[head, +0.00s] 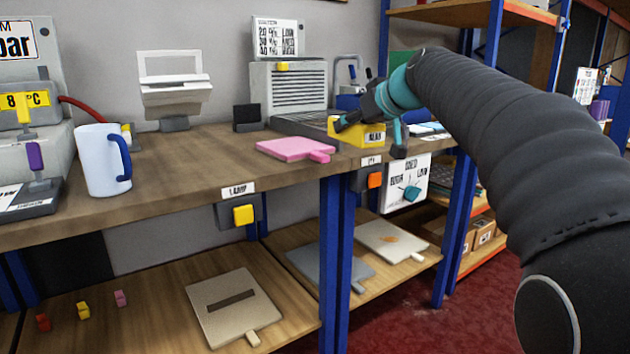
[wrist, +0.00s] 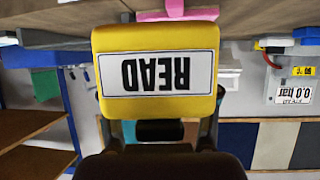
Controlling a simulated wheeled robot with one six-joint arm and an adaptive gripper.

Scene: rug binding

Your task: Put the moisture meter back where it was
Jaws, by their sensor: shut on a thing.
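A yellow block-like device with a white label reading READ, which I take to be the moisture meter (head: 361,134), is at the right end of the bench top in the head view. In the wrist view the yellow device (wrist: 156,100) fills the middle, its label upside down. My gripper (head: 370,120) is shut on it, with dark finger parts on either side. I cannot tell whether its underside touches the bench. The gripper's fingers are partly hidden behind the device in the wrist view.
The wooden bench (head: 215,165) holds a pink board (head: 292,149) left of the device, a white mug (head: 100,160), a grey vented unit (head: 288,88) and a small black stand (head: 247,117).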

